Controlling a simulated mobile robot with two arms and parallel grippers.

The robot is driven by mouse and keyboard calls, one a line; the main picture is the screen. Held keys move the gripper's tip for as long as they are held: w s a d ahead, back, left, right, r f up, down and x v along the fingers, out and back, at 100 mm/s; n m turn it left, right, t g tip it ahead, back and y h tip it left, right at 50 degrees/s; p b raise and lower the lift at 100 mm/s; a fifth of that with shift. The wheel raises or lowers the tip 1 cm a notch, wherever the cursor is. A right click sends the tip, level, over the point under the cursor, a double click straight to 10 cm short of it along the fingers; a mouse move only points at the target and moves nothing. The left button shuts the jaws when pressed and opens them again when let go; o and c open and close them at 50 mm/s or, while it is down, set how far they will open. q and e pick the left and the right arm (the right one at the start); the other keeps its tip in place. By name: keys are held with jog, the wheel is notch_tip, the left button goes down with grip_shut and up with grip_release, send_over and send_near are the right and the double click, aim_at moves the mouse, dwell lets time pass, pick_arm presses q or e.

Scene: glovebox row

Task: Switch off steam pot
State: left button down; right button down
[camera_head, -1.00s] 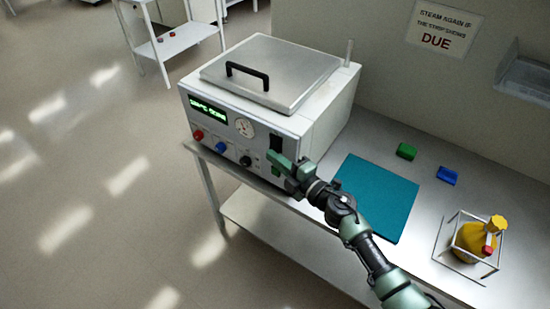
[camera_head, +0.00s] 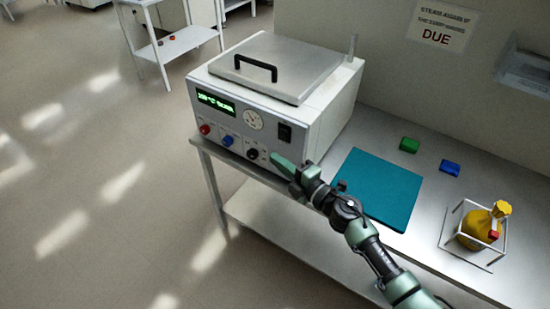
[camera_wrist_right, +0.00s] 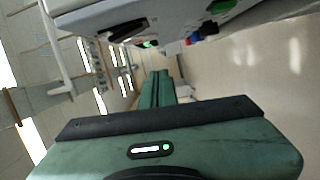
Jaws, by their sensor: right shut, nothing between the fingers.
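The steam pot (camera_head: 322,115) is a white box with a grey lid and a black handle, standing on the bench. Its front panel has a lit green display (camera_head: 216,103), a round gauge (camera_head: 253,120), red, blue and black knobs, and a black switch (camera_head: 285,133) at the right end. My right gripper (camera_head: 279,163) is shut and empty, just below the switch and right of the black knob (camera_head: 252,154). I cannot tell whether it touches the panel. The wrist view shows the closed fingers (camera_wrist_right: 158,88) below the panel's edge. My left gripper is out of view.
A teal mat (camera_head: 375,190) lies right of the pot, with green (camera_head: 409,145) and blue (camera_head: 449,167) blocks beyond it. A sign hangs on the wall. The floor at left is clear.

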pick_arm(q)
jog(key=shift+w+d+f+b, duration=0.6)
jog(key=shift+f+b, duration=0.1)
jog(key=shift+b, duration=0.05)
pick_arm(e)
jog(key=d+v, duration=0.1)
jog(key=v, duration=0.7)
jog(key=shift+w+f, duration=0.15)
jog(key=shift+f, duration=0.35)
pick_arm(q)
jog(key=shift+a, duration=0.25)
pick_arm(e)
jog(key=shift+d, duration=0.1)
